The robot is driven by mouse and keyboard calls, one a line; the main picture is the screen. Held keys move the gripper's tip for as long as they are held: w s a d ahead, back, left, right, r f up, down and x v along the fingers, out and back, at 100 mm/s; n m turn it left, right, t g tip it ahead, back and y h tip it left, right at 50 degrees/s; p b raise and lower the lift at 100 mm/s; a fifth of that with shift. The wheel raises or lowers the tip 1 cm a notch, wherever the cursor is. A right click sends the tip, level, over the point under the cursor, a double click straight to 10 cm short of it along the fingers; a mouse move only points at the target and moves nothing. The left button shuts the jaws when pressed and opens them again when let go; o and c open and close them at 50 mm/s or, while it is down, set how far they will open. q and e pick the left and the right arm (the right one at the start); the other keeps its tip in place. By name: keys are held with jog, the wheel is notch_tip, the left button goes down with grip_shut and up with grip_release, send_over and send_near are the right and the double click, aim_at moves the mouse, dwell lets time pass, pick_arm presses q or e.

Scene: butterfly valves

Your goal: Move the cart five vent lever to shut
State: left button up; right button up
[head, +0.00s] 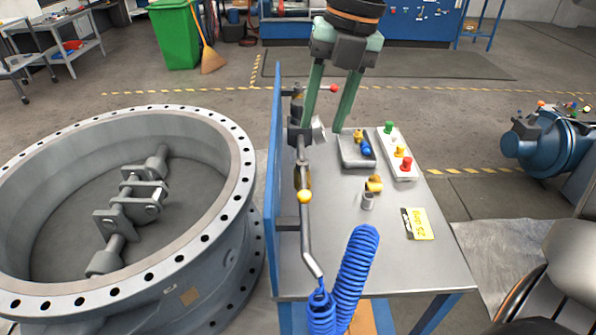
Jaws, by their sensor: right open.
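The cart (385,255) is a grey-topped bench with a blue upright panel (273,170) along its left side. A grey pipe with dark and brass fittings (301,165) runs along the panel. A small red ball (334,88) and a yellow ball (305,196) show on this pipework. I cannot tell which one belongs to the vent lever, and no cart number is readable. My right gripper (323,123), with green fingers, reaches down from the top. Its fingers are apart, with a small silver block (318,128) appearing between the tips; contact cannot be told. My left gripper is out of view.
A large flanged valve ring (222,140) stands close left of the cart. On the top lie a grey tray (355,152), a strip with coloured buttons (397,160), brass fittings (374,184) and a yellow card (418,223). A blue coiled hose (352,275) rises at the front.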

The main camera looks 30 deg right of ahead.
aim_at(304, 186)
jog(key=f, duration=0.4)
jog(key=a+f, duration=0.1)
jog(key=f, duration=0.3)
jog(key=w+a+f, duration=0.1)
jog(key=f, duration=0.2)
jog(key=shift+f, duration=0.4)
jog(key=shift+c, duration=0.2)
grip_shut()
jog(key=shift+w, duration=0.1)
dwell(0.5)
